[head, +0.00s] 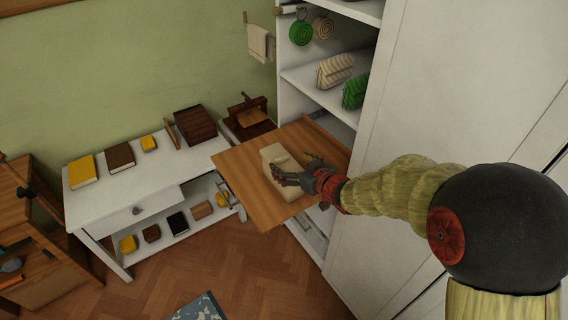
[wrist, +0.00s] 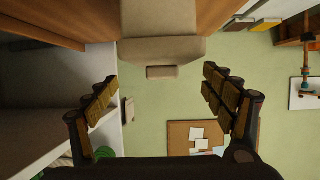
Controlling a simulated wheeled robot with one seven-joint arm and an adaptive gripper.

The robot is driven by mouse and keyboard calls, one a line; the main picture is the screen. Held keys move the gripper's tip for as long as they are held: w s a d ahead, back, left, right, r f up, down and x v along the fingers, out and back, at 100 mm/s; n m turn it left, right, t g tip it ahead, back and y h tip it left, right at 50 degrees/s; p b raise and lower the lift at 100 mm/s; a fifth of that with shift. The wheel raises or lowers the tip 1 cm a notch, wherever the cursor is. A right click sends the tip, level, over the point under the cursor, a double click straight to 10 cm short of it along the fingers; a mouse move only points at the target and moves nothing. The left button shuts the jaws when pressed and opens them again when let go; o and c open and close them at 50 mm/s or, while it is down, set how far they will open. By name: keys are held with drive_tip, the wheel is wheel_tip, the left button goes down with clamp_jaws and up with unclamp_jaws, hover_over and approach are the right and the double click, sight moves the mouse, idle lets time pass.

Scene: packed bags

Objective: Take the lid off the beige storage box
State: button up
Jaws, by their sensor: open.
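The beige storage box (head: 279,185) stands on a pulled-out wooden board. In the wrist view, which looks upside down, the box body (wrist: 159,17) is at the top middle. In the wrist view my gripper (wrist: 160,82) is open, with one finger on each side of the knob and clear gaps to both. I see no contact.
The wooden board (head: 240,163) projects from the white cabinet (head: 450,80), whose shelves hold green and cream rolled items. A white side table (head: 98,195) with books stands to the left. The parquet floor in front is mostly clear.

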sight(284, 158)
drive_tip(key=x, duration=0.1)
drive_tip(key=b+x, duration=0.1)
drive_tip(key=x, duration=0.1)
drive_tip(key=b+x, duration=0.1)
drive_tip(key=x, duration=0.1)
drive_tip(key=shift+w+a+r, duration=0.1)
drive_tip(key=shift+a+r, duration=0.15)
drive_tip(key=shift+w+a, duration=0.1)
drive_tip(key=shift+w, duration=0.1)
drive_tip(key=shift+r, duration=0.1)
drive_tip(key=c, duration=0.3)
drive_tip(key=c, duration=0.7)
drive_tip(key=shift+c, duration=0.3)
